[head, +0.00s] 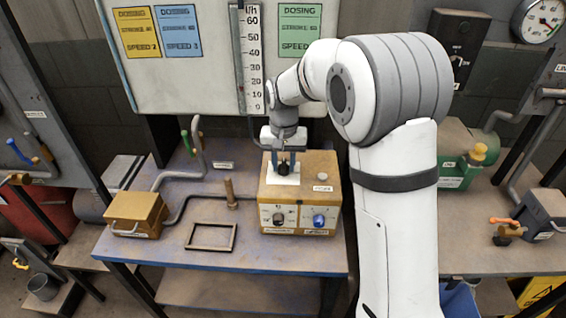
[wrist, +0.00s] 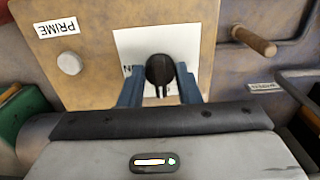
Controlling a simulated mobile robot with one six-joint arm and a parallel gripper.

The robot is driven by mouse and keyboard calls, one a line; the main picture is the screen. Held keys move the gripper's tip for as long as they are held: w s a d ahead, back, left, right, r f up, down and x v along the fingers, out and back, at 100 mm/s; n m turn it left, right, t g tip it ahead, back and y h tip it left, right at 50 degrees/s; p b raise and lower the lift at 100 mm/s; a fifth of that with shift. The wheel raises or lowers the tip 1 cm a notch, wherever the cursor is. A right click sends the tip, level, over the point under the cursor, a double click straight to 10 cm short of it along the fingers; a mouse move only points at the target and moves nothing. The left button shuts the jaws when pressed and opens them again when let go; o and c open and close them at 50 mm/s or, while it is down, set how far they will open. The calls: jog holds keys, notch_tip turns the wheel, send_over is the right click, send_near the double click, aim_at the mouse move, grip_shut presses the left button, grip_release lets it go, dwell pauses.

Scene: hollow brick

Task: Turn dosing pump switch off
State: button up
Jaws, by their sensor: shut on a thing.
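The dosing pump (head: 300,196) is a tan box on the blue-grey table. Its front has a dark knob (head: 278,218) and a blue knob (head: 319,220). On its top is a white plate (head: 283,178), with a black switch knob standing on it; the knob shows clearly in the wrist view (wrist: 160,70). My gripper (head: 283,163) reaches down from above, and its two blue-grey fingers (wrist: 159,85) are shut on the black knob, one on each side. The plate's lettering is mostly hidden, so I cannot read the switch position. A PRIME label (wrist: 57,29) and a pale round button (wrist: 69,63) are also on the top.
A smaller tan box (head: 136,213) with a handle stands at the table's left. A board with coloured cards and a scale (head: 250,60) is behind.

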aim_at(284, 163)
dwell(0.4)
jog(key=o, duration=1)
jog(key=shift+r, duration=0.1)
notch_tip(284, 163, up, 8)
jog(key=shift+f+b, duration=0.2)
jog(key=shift+b, duration=0.1)
